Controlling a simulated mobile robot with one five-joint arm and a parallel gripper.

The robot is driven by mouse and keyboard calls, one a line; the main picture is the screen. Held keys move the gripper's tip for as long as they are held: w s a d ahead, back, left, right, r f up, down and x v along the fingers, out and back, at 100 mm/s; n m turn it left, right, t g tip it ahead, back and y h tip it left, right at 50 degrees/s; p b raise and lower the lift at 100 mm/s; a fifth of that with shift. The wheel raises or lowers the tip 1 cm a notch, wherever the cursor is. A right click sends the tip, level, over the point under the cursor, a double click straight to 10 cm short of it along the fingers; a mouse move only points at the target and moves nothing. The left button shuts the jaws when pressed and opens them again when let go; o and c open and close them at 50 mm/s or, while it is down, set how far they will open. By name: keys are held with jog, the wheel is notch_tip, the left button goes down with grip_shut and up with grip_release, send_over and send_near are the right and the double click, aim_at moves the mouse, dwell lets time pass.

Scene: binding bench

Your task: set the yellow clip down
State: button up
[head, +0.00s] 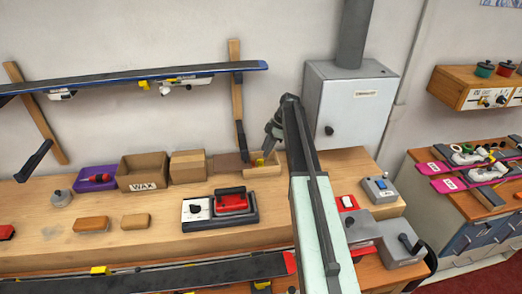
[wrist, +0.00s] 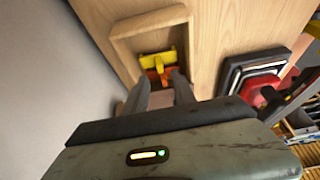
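The yellow clip (wrist: 157,60), with an orange-red part at its near end, shows at the fingertips in the wrist view. It is inside a shallow wooden tray (wrist: 121,44), close to the tray floor. In the head view the clip (head: 258,161) is a small yellow spot in the tray (head: 268,171) at the back of the bench. My gripper (wrist: 163,78) points down into the tray, its two grey fingers apart, with the orange-red part between or just beyond their tips. Whether the fingers press on it cannot be told. My gripper (head: 269,149) also shows above the tray in the head view.
Left of the tray stand a brown box (head: 188,166), a WAX box (head: 143,172) and a purple tray (head: 95,179). A red-handled device (head: 232,201) lies in front. A grey wall cabinet (head: 350,100) is behind on the right. The bench front at left is partly free.

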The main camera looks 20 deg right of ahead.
jog(key=p+v, duration=0.4)
jog(key=v, duration=0.3)
jog(key=shift+p, duration=0.35)
jog(key=shift+s, duration=0.1)
dwell(0.4)
